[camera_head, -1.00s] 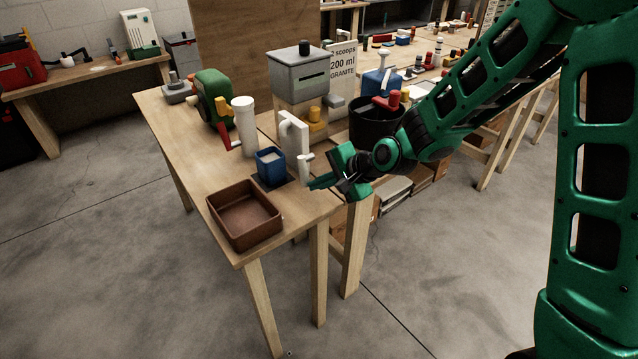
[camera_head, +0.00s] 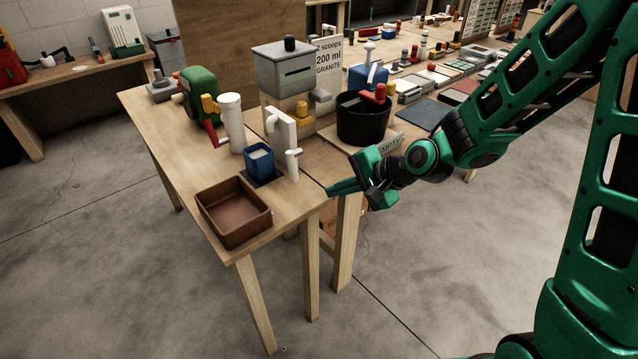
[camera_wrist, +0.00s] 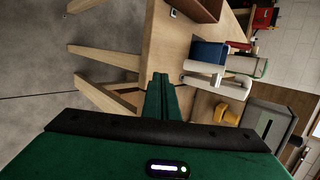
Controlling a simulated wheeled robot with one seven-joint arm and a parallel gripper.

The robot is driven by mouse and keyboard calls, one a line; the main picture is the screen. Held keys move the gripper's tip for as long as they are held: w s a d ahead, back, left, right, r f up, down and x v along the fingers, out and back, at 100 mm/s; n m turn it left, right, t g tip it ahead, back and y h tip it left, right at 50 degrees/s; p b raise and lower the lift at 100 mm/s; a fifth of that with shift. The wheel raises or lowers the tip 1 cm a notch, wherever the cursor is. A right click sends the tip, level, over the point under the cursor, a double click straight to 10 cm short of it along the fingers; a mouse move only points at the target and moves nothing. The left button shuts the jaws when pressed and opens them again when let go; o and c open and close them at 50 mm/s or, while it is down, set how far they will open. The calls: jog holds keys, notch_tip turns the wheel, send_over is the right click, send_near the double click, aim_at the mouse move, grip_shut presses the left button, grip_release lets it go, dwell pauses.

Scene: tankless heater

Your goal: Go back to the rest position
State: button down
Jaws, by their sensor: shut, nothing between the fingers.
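My gripper (camera_head: 330,191) is shut and empty at the right edge of the near wooden table (camera_head: 290,209), in the head view. Its green fingers point left, apart from the white tap-like fixture (camera_head: 284,143) and the blue cup (camera_head: 260,160) on a dark pad. In the wrist view the two fingers (camera_wrist: 160,88) lie together with nothing between them. The blue cup (camera_wrist: 207,53) and the white fixture (camera_wrist: 203,72) show just beyond them to the right.
A brown tray (camera_head: 233,212) sits at the table's near corner. A white cylinder (camera_head: 230,122), a green device (camera_head: 199,93), a grey box (camera_head: 290,70) and a black bucket (camera_head: 362,122) stand farther back. Open concrete floor (camera_head: 440,250) lies right of the table.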

jog(key=s+d+r+n+g+h, duration=0.15)
jog(key=s+d, duration=0.25)
jog(key=d, duration=0.5)
jog(key=s+d+r+n+h, duration=0.1)
jog(key=s+d+h, duration=0.25)
jog(key=d, duration=0.45)
jog(key=s+d+r+n+g+h, duration=0.1)
jog(key=s+d+r, duration=0.1)
jog(key=s+d, duration=0.5)
jog(key=s+d+r+g, duration=0.1)
jog(key=s+d+r, duration=0.1)
jog(key=s+d, duration=0.3)
jog(key=s+d+r+g+h, duration=0.1)
jog(key=s+d+r+g, duration=0.1)
jog(key=s+d, duration=0.4)
jog(key=s+r, duration=0.1)
jog(key=s, duration=0.2)
jog(key=shift+s+d+h, duration=0.15)
jog(key=shift+s+h, duration=0.1)
jog(key=shift+h, duration=0.05)
jog(key=shift+w+m, duration=0.1)
jog(key=shift+m, duration=0.15)
jog(key=shift+w+f, duration=0.2)
jog(key=shift+w, duration=0.3)
